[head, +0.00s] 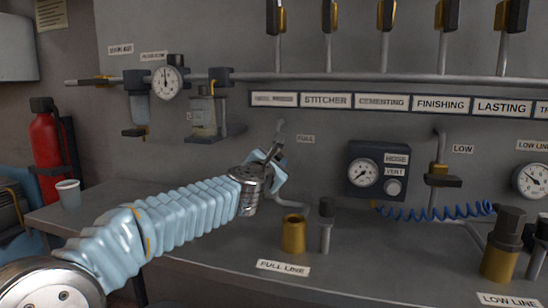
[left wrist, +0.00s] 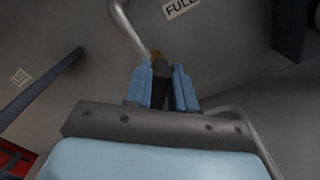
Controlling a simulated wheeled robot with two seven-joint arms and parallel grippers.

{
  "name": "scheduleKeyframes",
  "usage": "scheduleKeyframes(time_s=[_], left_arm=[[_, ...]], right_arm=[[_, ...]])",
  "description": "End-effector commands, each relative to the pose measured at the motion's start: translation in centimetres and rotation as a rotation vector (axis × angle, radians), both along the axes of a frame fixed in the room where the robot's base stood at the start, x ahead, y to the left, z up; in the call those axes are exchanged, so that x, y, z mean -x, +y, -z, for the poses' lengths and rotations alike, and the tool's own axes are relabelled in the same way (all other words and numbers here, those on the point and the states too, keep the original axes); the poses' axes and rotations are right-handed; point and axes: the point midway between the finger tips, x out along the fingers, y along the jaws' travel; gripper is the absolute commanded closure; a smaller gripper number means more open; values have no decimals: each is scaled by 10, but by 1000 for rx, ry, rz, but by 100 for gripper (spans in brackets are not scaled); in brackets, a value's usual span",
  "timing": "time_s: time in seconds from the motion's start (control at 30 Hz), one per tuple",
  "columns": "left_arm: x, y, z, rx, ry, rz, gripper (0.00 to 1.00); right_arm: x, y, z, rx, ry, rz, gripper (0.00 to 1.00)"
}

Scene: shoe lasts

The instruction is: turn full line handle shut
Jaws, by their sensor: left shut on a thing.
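My left gripper (head: 272,162) reaches in from the left to the pipe (head: 280,128) below the FULL label (head: 306,139) on the wall. In the left wrist view its two blue fingers (left wrist: 161,88) are shut on a dark handle (left wrist: 160,80) between them, with a bit of brass showing at its far end. The handle is mostly hidden by the gripper in the head view, so its exact angle cannot be told. The pipe (left wrist: 130,28) runs up from it. My right gripper is not in view.
A brass fitting (head: 293,233) and a grey post stand on the bench behind the FULL LINE label (head: 283,267). To the right are a gauge box (head: 378,171), a blue coiled hose (head: 440,213) and the LOW valve (head: 441,178). A cup (head: 69,195) stands at left.

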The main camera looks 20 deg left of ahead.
Motion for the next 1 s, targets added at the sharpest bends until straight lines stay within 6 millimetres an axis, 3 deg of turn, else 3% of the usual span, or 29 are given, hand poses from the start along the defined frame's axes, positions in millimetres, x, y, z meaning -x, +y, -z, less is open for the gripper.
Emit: scheduleKeyframes(time_s=[0.6,1.0], left_arm=[[0,-9,13,-576,-18,3,100],[0,-10,19,-829,-25,3,100]], right_arm=[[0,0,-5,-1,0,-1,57],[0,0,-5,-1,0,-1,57]])
